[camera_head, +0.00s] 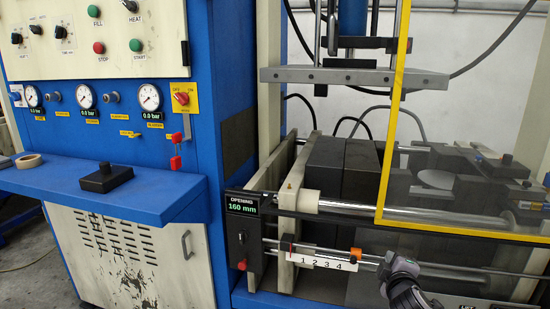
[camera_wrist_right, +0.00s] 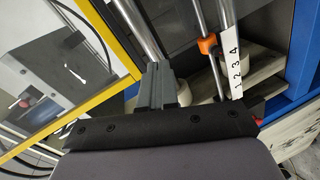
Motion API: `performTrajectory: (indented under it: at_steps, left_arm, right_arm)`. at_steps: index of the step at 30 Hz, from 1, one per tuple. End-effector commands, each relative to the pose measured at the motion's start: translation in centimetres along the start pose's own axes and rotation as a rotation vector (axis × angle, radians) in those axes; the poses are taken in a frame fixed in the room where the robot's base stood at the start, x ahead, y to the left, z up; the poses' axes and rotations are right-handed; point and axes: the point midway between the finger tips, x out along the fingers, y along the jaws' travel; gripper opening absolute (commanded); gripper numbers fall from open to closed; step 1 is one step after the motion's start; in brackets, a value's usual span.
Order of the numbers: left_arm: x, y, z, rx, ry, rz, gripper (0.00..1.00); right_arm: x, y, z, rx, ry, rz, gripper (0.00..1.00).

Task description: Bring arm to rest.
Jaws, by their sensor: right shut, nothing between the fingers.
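My right gripper (camera_head: 388,268) is at the lower right of the head view, in front of the press's lower rods. In the right wrist view its two grey fingers (camera_wrist_right: 163,82) are together with nothing between them. Beyond the fingers is the numbered white scale (camera_wrist_right: 235,68) with an orange clamp (camera_wrist_right: 207,45) on its rod. The scale (camera_head: 322,262) and clamp (camera_head: 355,255) also show in the head view, left of the gripper. The gripper appears apart from them. My left gripper is not in view.
The yellow-framed guard (camera_head: 393,110) stands at the right. Dark blocks (camera_head: 325,164) sit inside the press under a raised plate (camera_head: 345,77). The opening display (camera_head: 243,204) reads 160 mm. A blue shelf (camera_head: 60,176) at the left holds a black block (camera_head: 107,180) and a tape roll (camera_head: 28,161).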

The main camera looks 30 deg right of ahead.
Motion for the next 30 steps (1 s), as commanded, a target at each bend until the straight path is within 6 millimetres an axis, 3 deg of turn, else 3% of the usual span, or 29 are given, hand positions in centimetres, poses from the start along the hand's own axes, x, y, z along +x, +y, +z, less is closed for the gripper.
performTrajectory:
  at_steps: [1,6,12,15,18,21,30]
  left_arm:
    - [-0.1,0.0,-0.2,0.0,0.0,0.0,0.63]
    - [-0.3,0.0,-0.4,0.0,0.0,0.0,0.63]
    - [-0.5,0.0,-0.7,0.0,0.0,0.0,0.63]
    - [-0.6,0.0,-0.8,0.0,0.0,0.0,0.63]
    - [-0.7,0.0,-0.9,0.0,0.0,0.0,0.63]
    - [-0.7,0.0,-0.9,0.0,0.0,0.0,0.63]
    - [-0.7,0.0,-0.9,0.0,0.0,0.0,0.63]
  right_arm:
    - [-1.5,-3.4,-1.4,0.036,0.059,-0.079,0.0]
    - [-8.3,-13.8,-5.7,0.216,0.219,-0.356,0.0]
    - [-19.2,-23.2,-8.8,0.471,0.295,-0.7,0.0]
    - [-24.1,-25.9,-9.7,0.586,0.295,-0.837,0.0]
    - [-27.6,-27.4,-10.2,0.669,0.283,-0.932,0.0]
    - [-29.6,-28.1,-10.5,0.717,0.274,-0.983,0.0]
    - [-30.0,-28.3,-10.6,0.729,0.27,-0.995,0.0]
